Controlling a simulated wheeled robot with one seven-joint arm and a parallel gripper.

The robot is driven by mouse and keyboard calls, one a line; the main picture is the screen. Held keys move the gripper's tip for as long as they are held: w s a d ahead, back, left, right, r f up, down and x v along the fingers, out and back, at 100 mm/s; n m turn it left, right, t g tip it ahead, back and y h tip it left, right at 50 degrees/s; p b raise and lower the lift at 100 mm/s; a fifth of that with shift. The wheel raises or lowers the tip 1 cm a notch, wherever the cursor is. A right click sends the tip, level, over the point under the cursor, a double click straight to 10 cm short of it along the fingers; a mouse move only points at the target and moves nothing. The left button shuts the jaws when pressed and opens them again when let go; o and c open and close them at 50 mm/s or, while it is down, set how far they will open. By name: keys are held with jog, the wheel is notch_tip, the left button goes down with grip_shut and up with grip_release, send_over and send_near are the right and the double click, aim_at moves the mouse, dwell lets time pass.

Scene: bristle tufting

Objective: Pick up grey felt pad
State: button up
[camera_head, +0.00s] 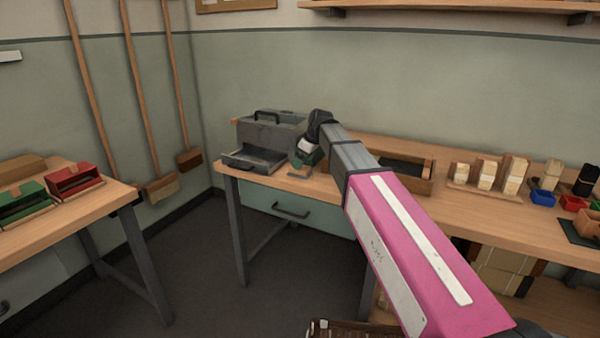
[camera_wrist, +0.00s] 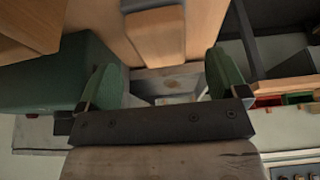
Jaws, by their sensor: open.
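My gripper (camera_head: 306,160) is at the left part of the long workbench, just right of the grey metal toolbox (camera_head: 270,130). In the wrist view its two green fingers (camera_wrist: 165,72) are apart, with no object visibly clamped. A grey, flat-looking piece with a brownish spot (camera_wrist: 172,84) shows between the fingers. I cannot tell whether it is the grey felt pad or whether it touches the fingers. In the head view my arm and gripper hide part of the bench, and no felt pad can be made out clearly.
The toolbox's open front tray (camera_head: 252,160) lies close left of my gripper. A wooden tray (camera_head: 420,186) and several brush blocks (camera_head: 487,175) stand to the right on the bench. A second table (camera_head: 50,225) holds red and green boxes. Open floor lies between the tables.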

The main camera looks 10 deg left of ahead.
jog(key=x, duration=0.4)
jog(key=shift+s+f, duration=0.1)
jog(key=shift+f, duration=0.05)
jog(key=c, duration=1)
jog(key=shift+c, duration=0.2)
jog(key=shift+r, duration=0.55)
jog(key=r, duration=0.3)
jog(key=shift+s+a+r, duration=0.2)
jog(key=shift+a+r, duration=0.05)
jog(key=shift+r, duration=0.05)
jog(key=s+a+r, duration=0.6)
jog(key=a, duration=0.3)
jog(key=shift+r, duration=0.15)
jog(key=shift+s, duration=0.1)
